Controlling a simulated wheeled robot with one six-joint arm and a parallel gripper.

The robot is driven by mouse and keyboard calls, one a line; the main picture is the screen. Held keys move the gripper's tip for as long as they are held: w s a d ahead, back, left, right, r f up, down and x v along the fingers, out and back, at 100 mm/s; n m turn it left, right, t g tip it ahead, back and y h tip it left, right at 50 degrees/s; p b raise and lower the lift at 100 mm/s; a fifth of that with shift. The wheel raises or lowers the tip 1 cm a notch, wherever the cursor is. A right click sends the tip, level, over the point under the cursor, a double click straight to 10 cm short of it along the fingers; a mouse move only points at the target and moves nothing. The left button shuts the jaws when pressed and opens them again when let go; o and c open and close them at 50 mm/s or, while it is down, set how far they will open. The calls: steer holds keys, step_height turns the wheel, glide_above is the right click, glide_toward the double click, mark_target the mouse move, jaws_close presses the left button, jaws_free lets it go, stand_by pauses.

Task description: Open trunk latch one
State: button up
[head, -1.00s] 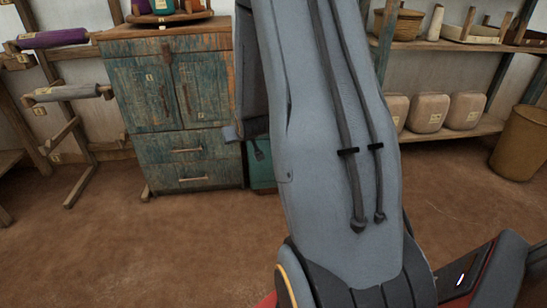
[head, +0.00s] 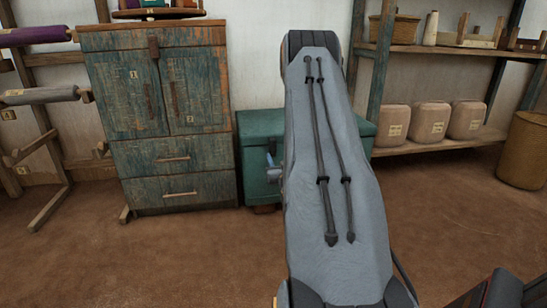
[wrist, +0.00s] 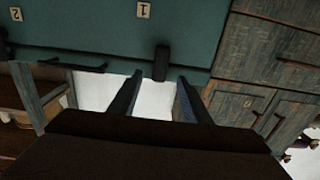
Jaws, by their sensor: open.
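The teal trunk (head: 262,128) stands against the back wall, right of the cabinet, partly hidden behind my arm in the head view. In the wrist view the trunk's face (wrist: 85,32) fills the top, upside down. Trunk latch one (wrist: 161,62) is a dark upright piece below the label "1" (wrist: 144,11). My gripper (wrist: 159,77) is open and empty; its two fingertips lie on either side of the latch's lower end in the picture. I cannot tell whether they touch it. A second dark latch (wrist: 72,64) shows at the left, on the label "2" side.
A weathered cabinet (head: 135,96) with doors and drawers stands close beside the trunk. The brown floor in front is clear.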

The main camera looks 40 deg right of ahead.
mark_target(273, 148)
steer(key=b+x, duration=0.3)
steer(key=x, duration=0.4)
steer(key=shift+w+d, duration=0.1)
steer(key=shift+w, duration=0.1)
steer(key=shift+c, duration=0.5)
steer(key=c, duration=1)
